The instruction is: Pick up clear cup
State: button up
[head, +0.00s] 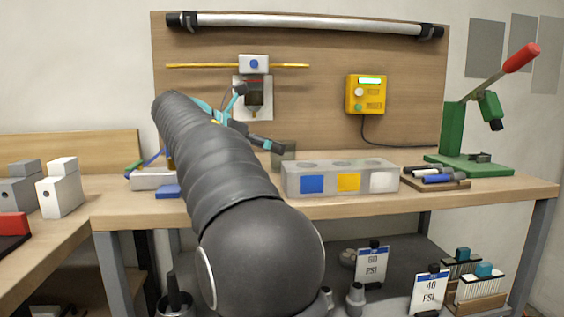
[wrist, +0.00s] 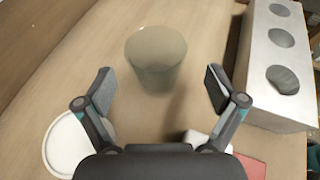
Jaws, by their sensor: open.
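The clear cup (wrist: 156,62) is a greyish see-through tumbler standing on the wooden bench. In the wrist view it is upright, ahead of my gripper (wrist: 158,88) and roughly centred between the fingers. My gripper is open, with a finger on each side and nothing held. The fingertips look apart from the cup. In the head view the cup (head: 284,155) shows behind the grey block, just right of my gripper (head: 252,118), which my own arm partly hides.
A grey block with round holes (head: 340,192) and coloured squares stands close right of the cup. A white round lid-like thing (wrist: 66,145) lies at left in the wrist view. A green lever press (head: 470,140) and yellow wall box (head: 366,95) are farther right.

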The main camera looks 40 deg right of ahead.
jog(key=x, duration=0.4)
jog(key=shift+w+d+b, duration=0.15)
jog(key=shift+d+b, duration=0.2)
jog(key=shift+b, duration=0.05)
jog(key=c, duration=1.3)
jog(key=shift+o, duration=0.2)
jog(key=shift+r, duration=0.1)
